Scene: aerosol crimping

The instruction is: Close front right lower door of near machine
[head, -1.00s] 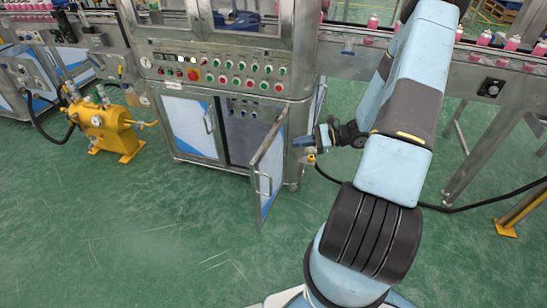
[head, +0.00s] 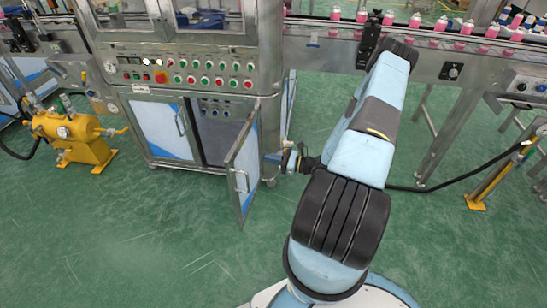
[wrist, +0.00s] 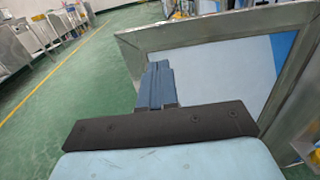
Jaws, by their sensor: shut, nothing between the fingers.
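The lower right door (head: 246,160) of the near machine (head: 189,75) stands open, swung out toward me from the right side of its opening. It has a metal frame, a pale panel with blue corners and a bar handle (head: 241,182). My gripper (head: 272,157) is shut and empty, just right of the door at mid height. In the wrist view, the blue fingers (wrist: 157,80) lie in front of the door's metal frame (wrist: 180,38). I cannot tell whether they touch it.
The lower left door (head: 162,128) is shut. A yellow pump unit (head: 75,138) stands on the floor at left. A conveyor (head: 400,40) with pink cans runs behind my arm. A black cable (head: 440,186) lies at right. The green floor before the door is clear.

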